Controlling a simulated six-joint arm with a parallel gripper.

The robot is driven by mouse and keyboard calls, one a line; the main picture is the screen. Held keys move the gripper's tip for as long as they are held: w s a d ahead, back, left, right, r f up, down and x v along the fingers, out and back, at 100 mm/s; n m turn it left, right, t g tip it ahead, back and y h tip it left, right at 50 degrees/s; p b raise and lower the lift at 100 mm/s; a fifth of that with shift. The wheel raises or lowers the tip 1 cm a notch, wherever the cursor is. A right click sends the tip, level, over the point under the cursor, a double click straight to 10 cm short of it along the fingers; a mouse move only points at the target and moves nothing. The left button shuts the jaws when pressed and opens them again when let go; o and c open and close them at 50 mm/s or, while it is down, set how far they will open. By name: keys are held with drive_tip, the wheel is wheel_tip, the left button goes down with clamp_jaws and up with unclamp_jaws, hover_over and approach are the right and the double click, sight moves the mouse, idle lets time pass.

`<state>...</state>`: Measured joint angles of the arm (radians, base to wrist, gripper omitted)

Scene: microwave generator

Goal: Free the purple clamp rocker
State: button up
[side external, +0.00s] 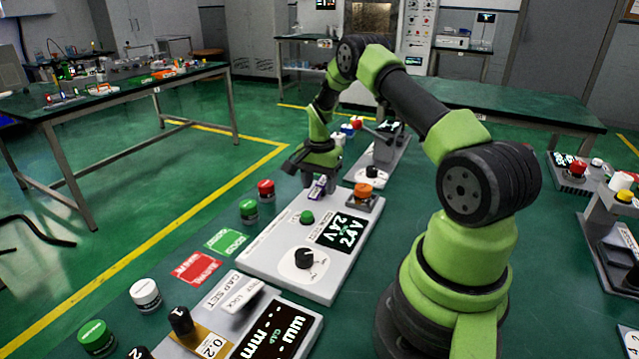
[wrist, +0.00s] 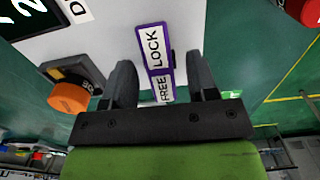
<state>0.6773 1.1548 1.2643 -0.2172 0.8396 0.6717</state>
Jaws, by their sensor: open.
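The purple clamp rocker (wrist: 156,62) has a purple frame and white plates reading LOCK and FREE. In the wrist view it lies between the two dark fingers of my gripper (wrist: 162,80), with a gap on each side. The FREE end is nearer my gripper's palm and the LOCK end is farther away. In the side view the rocker (side external: 318,188) shows small at the far end of the grey panel (side external: 270,240), just below my gripper (side external: 308,170). My gripper is open and holds nothing. I cannot tell whether a fingertip touches the panel or which end is pressed down.
The panel carries a green button (side external: 307,217), a black knob (side external: 304,258) and a display (side external: 340,231). An orange knob (side external: 363,191) stands close by on the right. Another console (side external: 385,155) lies beyond.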

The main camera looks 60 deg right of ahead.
sight(321, 184)
drive_tip(key=shift+f, duration=0.1)
drive_tip(key=c, duration=0.9)
drive_tip(key=shift+d+f+y, duration=0.1)
drive_tip(key=shift+d+y, duration=0.15)
drive_tip(key=shift+y, duration=0.85)
drive_tip(key=shift+d+f+y, duration=0.1)
drive_tip(key=shift+d+y, duration=0.1)
drive_tip(key=shift+y, duration=1.2)
drive_tip(key=shift+r, duration=0.15)
drive_tip(key=o, duration=0.9)
wheel_tip(321, 184, up, 10)
